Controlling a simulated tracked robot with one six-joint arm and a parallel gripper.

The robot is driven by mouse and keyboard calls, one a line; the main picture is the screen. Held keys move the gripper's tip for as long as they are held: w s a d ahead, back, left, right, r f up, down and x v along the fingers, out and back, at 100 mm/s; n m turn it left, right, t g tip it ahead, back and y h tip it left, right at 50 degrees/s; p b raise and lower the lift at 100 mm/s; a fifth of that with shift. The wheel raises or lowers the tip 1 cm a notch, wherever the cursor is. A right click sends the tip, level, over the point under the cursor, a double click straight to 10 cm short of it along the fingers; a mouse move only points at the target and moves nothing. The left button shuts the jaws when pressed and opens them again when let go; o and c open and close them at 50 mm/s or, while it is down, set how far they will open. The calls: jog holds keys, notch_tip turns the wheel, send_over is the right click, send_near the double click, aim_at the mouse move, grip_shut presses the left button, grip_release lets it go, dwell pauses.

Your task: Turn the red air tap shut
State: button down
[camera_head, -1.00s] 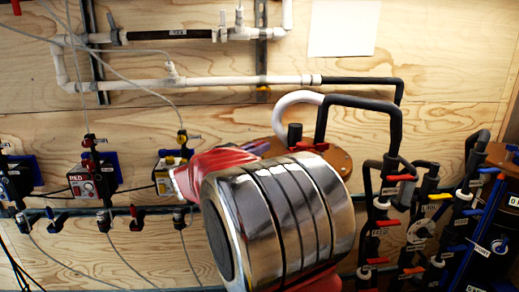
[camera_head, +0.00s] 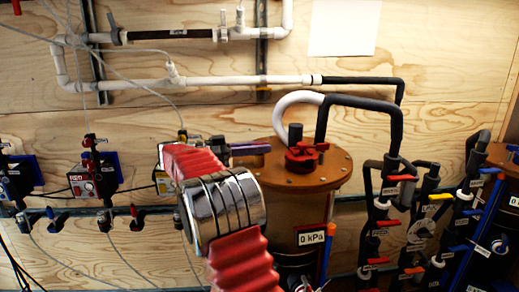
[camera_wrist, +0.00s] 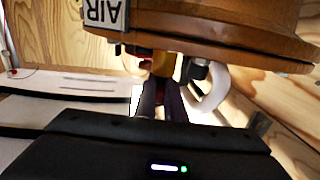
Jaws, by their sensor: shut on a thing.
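My gripper (camera_head: 250,150) is at the left side of the brown-lidded vessel (camera_head: 330,166), close to the rim of its lid. In the wrist view, the dark fingers (camera_wrist: 168,98) are shut on a small dark reddish piece just beside a brass-coloured fitting (camera_wrist: 163,64). An upside-down AIR label (camera_wrist: 106,14) is next to it. I take this piece for the handle of the red air tap. The fingers and shadow hide most of it, so its angle cannot be told. In the head view the tap is hidden behind my gripper.
A red fitting (camera_head: 304,156) stands on the lid, with a white hose (camera_head: 291,99) and a black pipe (camera_head: 360,102) above. A "0 kPa" display (camera_head: 311,237) is on the vessel's front. Several taps with coloured handles (camera_head: 402,178) crowd the right side.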

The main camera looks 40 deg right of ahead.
jog(key=shift+s+d+m+g, duration=0.15)
jog(key=shift+m+g, duration=0.15)
jog(key=shift+g, duration=0.1)
jog(key=c, duration=1.8)
grip_release()
jog(key=shift+c, duration=0.2)
jog(key=v, duration=0.7)
jog(key=shift+w+a, duration=0.25)
jog(key=shift+a, duration=0.05)
